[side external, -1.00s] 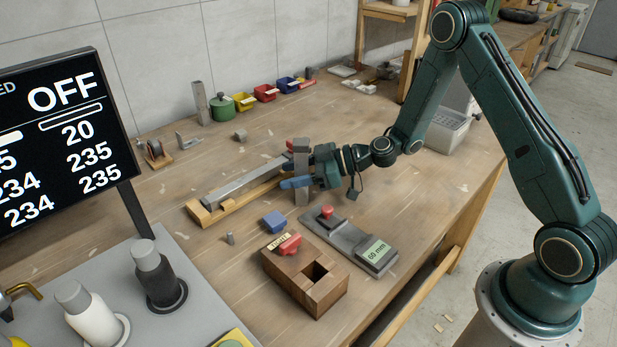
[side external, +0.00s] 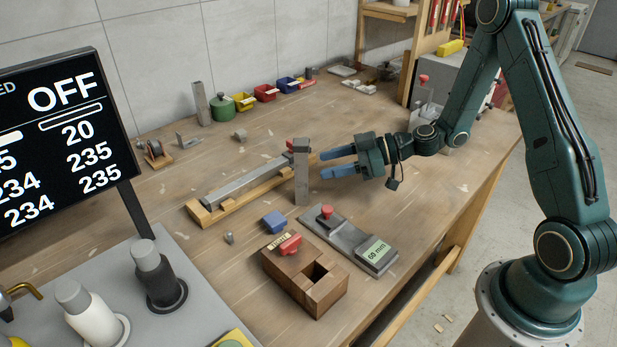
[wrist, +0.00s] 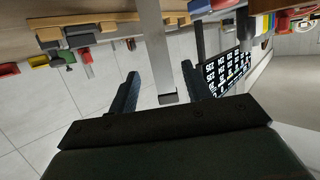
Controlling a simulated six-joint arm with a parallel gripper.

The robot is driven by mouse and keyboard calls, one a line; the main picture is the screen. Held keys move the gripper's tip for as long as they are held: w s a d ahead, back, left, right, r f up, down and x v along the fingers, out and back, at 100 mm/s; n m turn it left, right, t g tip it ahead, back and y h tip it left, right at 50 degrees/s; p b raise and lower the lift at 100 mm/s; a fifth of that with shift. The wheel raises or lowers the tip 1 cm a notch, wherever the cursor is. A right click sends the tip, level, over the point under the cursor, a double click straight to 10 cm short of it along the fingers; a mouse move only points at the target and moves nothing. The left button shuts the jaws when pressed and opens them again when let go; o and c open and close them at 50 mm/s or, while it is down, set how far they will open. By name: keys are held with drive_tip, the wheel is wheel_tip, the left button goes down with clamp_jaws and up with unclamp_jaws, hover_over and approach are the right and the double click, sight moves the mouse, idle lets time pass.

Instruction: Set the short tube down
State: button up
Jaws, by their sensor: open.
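The short tube (side external: 301,175), grey and square in section, stands upright on the wooden table, close to the right end of a wooden holder. My gripper (side external: 322,165) is to its right, with its two blue fingers apart and empty. A gap shows between the fingertips and the tube. In the wrist view the tube (wrist: 155,40) shows beyond the open fingers of my gripper (wrist: 160,70), roughly in line with the space between them.
A long grey bar (side external: 245,179) lies on the wooden holder (side external: 205,217) at left. In front are a blue block (side external: 273,222), a wooden box with a slot (side external: 283,271) and a grey gauge with a red knob (side external: 345,240).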

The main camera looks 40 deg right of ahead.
drive_tip(key=shift+v, duration=1.5)
drive_tip(key=shift+a, duration=0.1)
drive_tip(key=s+a+r+g+h, duration=0.4)
drive_tip(key=s+a+r+g, duration=0.15)
drive_tip(key=s+r, duration=0.2)
drive_tip(key=s+d+r+m+h, duration=0.2)
drive_tip(key=s+r+m+h, duration=0.1)
drive_tip(key=s, duration=0.5)
drive_tip(key=s+d+r+m+h, duration=0.2)
drive_tip(key=s+r+m, duration=0.3)
drive_tip(key=s, duration=0.3)
drive_tip(key=shift+s+d+r+m+t+h, duration=0.25)
drive_tip(key=shift+s+d+m+t+h, duration=0.2)
drive_tip(key=shift+h, duration=0.25)
drive_tip(key=shift+w, duration=0.1)
